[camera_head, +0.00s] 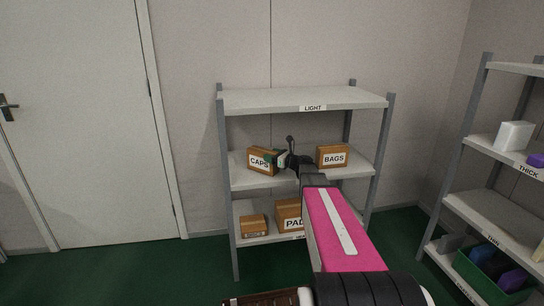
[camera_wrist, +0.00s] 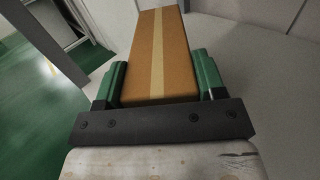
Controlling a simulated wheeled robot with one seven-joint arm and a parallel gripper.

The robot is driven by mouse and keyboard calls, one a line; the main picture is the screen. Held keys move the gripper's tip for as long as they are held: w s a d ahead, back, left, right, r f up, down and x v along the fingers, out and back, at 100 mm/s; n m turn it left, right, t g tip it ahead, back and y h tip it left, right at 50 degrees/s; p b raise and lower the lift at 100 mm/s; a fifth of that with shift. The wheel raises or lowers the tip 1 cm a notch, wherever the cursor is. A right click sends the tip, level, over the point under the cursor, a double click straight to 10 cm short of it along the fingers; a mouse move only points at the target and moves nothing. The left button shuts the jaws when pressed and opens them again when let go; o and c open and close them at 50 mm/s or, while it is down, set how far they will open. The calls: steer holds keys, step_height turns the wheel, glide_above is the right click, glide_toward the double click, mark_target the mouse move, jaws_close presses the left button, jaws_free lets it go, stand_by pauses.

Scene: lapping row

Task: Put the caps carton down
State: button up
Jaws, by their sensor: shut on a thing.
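The caps carton (camera_head: 260,161) is a brown box with a white CAPS label, at the left part of the middle shelf (camera_head: 240,183) of the rack marked LIGHT. My gripper (camera_head: 282,159) is at its right end, with my pink arm reaching in from the front. In the wrist view the carton (camera_wrist: 160,52), with a pale tape strip along its top, sits between the two green fingers of my gripper (camera_wrist: 158,85), which are shut on it. Whether the carton's underside touches the shelf cannot be told.
A BAGS carton (camera_head: 332,157) stands on the same shelf to the right. A PADS carton (camera_head: 288,214), partly hidden by my arm, and a small brown box (camera_head: 253,225) are on the shelf below. The top shelf (camera_head: 290,98) is bare. Another rack (camera_head: 470,140) stands at right.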

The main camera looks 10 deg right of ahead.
steer(key=shift+f, duration=0.25)
steer(key=o, duration=1.3)
steer(key=shift+c, duration=0.2)
